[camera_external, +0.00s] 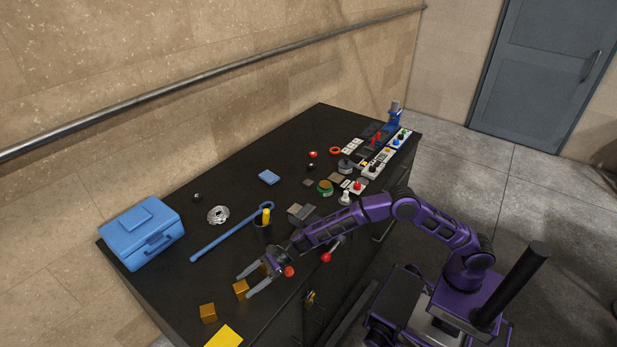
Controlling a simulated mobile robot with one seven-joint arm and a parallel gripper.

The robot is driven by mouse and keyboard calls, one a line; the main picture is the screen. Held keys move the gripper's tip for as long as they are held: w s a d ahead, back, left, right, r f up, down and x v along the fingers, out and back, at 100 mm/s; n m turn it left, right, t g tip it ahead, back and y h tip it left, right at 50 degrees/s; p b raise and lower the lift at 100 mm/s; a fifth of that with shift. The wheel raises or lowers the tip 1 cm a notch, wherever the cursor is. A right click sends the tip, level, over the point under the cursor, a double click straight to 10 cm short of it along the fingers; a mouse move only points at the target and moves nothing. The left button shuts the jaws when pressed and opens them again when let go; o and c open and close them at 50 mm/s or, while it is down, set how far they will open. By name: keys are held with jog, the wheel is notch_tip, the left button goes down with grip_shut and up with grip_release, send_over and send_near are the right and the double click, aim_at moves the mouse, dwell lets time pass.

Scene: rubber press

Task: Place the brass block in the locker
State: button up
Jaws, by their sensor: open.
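Brass-coloured blocks lie at the near left end of the black counter: one (208,313) nearest the front corner, one (240,289) between my fingertips, and part of another (264,269) close to my gripper's palm. My gripper (245,287) is open, with its two grey fingers on either side of the middle block. I cannot tell whether they touch it. A black cabinet (283,327) under the counter has a small brass-coloured fitting on its front. I cannot tell for sure whether this is the locker; no open compartment shows.
A blue box (142,233) stands at the left end. A blue rod (228,233), a dark cup (263,229) with a yellow item and a metal disc (218,214) are behind my gripper. A yellow sheet (224,336) lies at the front edge. Several buttons and switches crowd the right.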

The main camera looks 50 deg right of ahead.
jog(key=v, duration=1.2)
jog(key=shift+r, duration=0.25)
